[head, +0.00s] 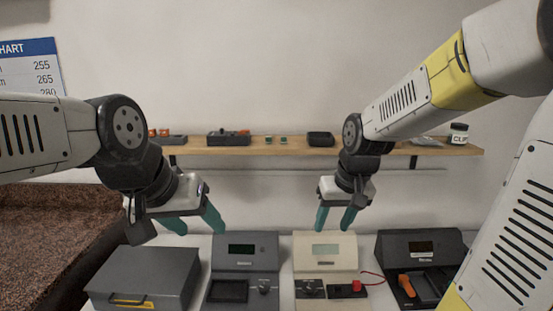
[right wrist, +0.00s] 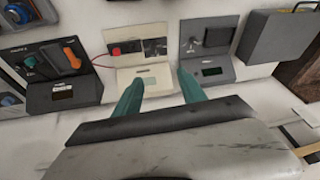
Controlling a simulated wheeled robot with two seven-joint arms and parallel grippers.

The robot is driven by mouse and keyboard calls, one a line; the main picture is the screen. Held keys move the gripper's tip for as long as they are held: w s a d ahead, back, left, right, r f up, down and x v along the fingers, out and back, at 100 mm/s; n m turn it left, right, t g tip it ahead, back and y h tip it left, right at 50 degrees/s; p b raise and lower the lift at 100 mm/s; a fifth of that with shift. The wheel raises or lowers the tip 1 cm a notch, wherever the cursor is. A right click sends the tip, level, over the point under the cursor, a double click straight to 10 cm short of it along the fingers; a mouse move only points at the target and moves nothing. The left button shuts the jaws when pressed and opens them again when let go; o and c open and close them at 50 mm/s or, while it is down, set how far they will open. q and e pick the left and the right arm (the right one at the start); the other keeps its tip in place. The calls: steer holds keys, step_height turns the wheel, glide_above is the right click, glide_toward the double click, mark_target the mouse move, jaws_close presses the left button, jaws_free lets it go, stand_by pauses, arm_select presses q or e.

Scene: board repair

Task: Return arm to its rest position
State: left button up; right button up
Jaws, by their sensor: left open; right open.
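My left gripper (head: 194,224) hangs at the left in the head view, above the grey box and the dark grey device. Its teal fingers are apart with nothing between them. My right gripper (head: 334,220) hangs near the middle, above the cream device. Its teal fingers are apart and empty. In the right wrist view the right gripper (right wrist: 162,90) is also open, with the cream device (right wrist: 145,62) beyond its fingers. Both arms reach forward from the sides of the head view.
A grey box (head: 145,272), a dark grey device (head: 243,262), a cream device (head: 325,262) and a black device with an orange handle (head: 420,258) stand in a row on the white table. A wooden shelf (head: 370,148) with small parts runs along the wall behind. A speckled brown surface (head: 55,230) lies left.

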steer(key=s+r+t, duration=0.2)
steer(key=s+r, duration=0.6)
steer(key=s, duration=0.4)
steer(key=shift+s+d+m+t+y, duration=0.15)
steer(key=shift+d+m+t+y, duration=0.25)
